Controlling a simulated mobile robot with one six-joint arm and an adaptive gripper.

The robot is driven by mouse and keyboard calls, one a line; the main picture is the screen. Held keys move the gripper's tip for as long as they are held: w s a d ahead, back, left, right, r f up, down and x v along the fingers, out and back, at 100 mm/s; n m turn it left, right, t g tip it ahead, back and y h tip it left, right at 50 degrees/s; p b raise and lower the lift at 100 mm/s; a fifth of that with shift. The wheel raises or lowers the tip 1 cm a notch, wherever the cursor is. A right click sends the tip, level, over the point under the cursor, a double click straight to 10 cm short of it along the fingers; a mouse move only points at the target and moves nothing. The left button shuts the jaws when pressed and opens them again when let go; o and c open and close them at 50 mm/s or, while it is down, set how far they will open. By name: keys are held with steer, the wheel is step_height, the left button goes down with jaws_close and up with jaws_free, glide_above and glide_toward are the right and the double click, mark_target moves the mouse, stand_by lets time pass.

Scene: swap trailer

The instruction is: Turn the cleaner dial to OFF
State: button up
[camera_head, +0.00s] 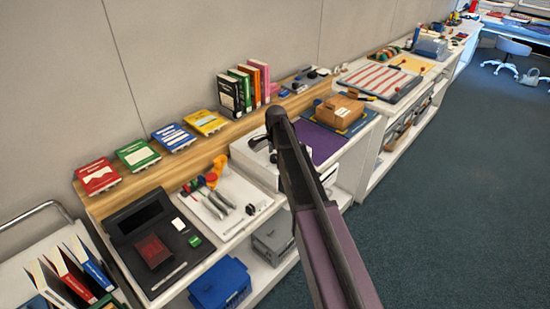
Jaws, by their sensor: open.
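A white box-like unit (243,153) stands on the worktop in the middle of the view, partly behind my arm. It may be the cleaner, but no dial or OFF mark can be made out on it. My arm reaches up from the bottom edge and bends at a dark joint above this unit. A small dark part at its far end, which looks like my gripper (260,143), is over the unit's top, mostly hidden by the arm. It is open and nothing shows in it. I cannot tell whether it touches the unit.
Left of the unit are a white tray with tools (222,207) and a black case (153,245). Books (240,92) stand on the wooden shelf behind. A cardboard box (339,111) is to the right. A blue bin (220,285) sits below. The floor at right is clear.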

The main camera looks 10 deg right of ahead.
steer(key=c, duration=1.1)
steer(key=shift+c, duration=0.2)
steer(key=shift+n, duration=0.3)
steer(key=n, duration=1.7)
steer(key=shift+n+g, duration=0.3)
steer(key=shift+n, duration=0.1)
steer(key=n, duration=0.5)
steer(key=shift+n, duration=0.3)
